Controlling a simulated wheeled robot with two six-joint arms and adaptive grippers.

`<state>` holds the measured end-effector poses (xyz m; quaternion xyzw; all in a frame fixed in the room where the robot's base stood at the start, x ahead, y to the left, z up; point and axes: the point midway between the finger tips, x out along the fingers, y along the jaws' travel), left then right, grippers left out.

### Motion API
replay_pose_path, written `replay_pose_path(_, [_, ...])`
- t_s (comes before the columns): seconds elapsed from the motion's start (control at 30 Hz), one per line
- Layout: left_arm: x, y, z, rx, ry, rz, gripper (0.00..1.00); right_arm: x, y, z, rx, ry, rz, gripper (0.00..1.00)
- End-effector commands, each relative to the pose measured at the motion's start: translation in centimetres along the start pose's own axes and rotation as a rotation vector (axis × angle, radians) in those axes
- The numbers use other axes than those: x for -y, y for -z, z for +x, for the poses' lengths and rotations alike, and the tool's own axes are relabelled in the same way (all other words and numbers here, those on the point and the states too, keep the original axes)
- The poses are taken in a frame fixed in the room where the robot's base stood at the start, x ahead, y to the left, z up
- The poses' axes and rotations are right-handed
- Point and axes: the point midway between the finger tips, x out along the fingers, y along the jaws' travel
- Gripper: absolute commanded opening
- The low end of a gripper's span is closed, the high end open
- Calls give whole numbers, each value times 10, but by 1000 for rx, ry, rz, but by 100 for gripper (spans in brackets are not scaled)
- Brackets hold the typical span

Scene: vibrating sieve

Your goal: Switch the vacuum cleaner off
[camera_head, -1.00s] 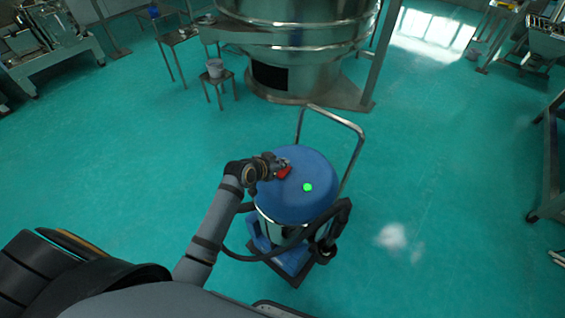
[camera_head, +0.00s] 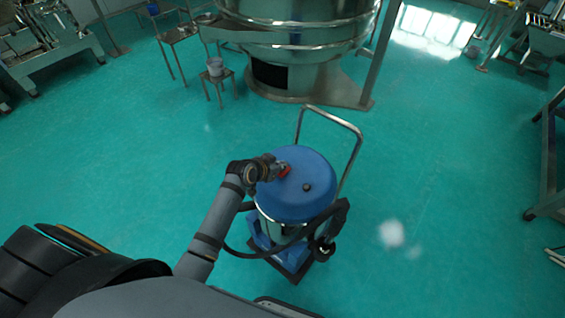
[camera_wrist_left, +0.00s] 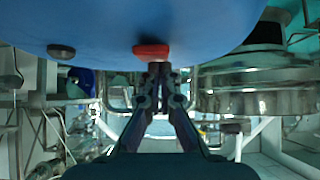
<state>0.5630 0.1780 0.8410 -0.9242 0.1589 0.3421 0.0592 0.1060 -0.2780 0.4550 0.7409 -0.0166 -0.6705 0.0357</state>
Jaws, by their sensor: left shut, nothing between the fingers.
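The vacuum cleaner (camera_head: 300,205) stands on the floor in the middle of the head view, with a blue domed lid, a dark hose and a metal push handle. A red switch (camera_head: 285,171) sits on the lid, and a round dark lamp (camera_head: 306,187) is to its right. My left gripper (camera_head: 281,169) is shut and empty, its tips at the red switch. In the left wrist view the shut fingertips (camera_wrist_left: 159,68) are right at the red switch (camera_wrist_left: 151,51); I cannot tell whether they touch. The dark lamp (camera_wrist_left: 61,51) also shows there. My right gripper is not in view.
The large steel sieve (camera_head: 298,40) stands behind the vacuum cleaner. A small stool (camera_head: 217,76) with a bucket is at its left. Machines stand at the far left and right edges. The green floor around the vacuum cleaner is clear.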

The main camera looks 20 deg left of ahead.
Motion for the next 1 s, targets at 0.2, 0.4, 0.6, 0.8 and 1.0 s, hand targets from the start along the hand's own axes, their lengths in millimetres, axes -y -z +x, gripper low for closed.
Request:
replay_pose_path(0.2, [0, -4, -6, 1, 0, 0, 0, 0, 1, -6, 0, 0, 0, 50])
replay_pose_path(0.4, [0, -4, -6, 0, 0, 0, 0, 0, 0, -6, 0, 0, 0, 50])
replay_pose_path(0.6, [3, 17, -18, -1, 3, -2, 0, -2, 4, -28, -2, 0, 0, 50])
replay_pose_path(0.8, [9, 36, -45, 0, 9, -2, 0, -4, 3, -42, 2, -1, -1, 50])
replay_pose_path(1.0, [9, 46, -89, -1, 9, -1, 0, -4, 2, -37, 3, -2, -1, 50])
